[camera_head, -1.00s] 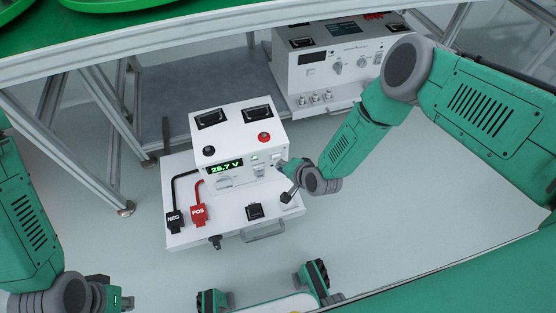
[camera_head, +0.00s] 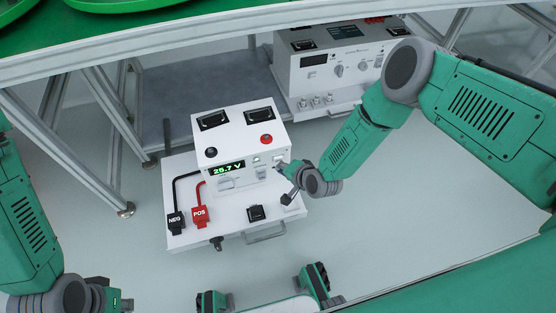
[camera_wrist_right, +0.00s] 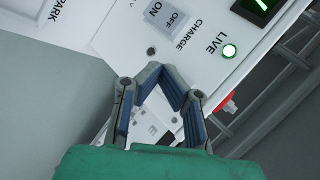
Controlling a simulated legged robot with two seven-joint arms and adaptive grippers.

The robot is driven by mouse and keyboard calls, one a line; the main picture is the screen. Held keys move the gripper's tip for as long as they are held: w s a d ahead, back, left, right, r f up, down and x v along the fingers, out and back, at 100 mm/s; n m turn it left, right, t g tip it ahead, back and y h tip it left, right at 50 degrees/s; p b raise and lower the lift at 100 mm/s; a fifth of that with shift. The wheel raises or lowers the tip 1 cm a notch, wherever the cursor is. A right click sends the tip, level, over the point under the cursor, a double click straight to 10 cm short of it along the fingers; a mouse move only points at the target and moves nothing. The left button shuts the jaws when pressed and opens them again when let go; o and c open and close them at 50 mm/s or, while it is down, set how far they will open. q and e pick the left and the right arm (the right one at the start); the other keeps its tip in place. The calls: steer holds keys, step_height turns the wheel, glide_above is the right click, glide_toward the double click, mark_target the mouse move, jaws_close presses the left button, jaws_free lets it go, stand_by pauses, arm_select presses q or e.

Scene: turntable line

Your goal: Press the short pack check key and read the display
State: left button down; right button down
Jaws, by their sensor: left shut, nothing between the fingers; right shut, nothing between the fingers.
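The white tester box (camera_head: 240,140) stands on a white base tray (camera_head: 215,234). Its green display (camera_head: 227,167) reads "25.7 V". In the right wrist view a lit green LIVE lamp (camera_wrist_right: 229,51) and an ON/OFF switch marked CHARGE (camera_wrist_right: 165,18) show on the panel. My right gripper (camera_head: 281,168) is shut and empty, its tips at the right part of the box's front face; its fingers (camera_wrist_right: 163,76) also show in the wrist view. The check key cannot be made out there, and I cannot tell whether the tips touch the panel. My left gripper (camera_head: 124,303) is shut and empty at the lower left, away from the box.
Black NEG (camera_head: 175,223) and red POS (camera_head: 200,216) connectors sit at the tray's left, on cables from the box. A second white instrument (camera_head: 335,70) stands behind under the metal-framed table. Open floor lies left of the tray.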

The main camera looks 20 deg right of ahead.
steer(key=shift+d, duration=0.25)
steer(key=shift+w+a, duration=0.25)
steer(key=shift+w, duration=0.15)
stand_by(0.4)
steer(key=shift+w+b, duration=0.5)
steer(key=shift+b, duration=0.1)
stand_by(0.5)
steer(key=shift+s+d+p, duration=0.15)
steer(key=shift+s+p, duration=0.25)
steer(key=shift+s, duration=0.55)
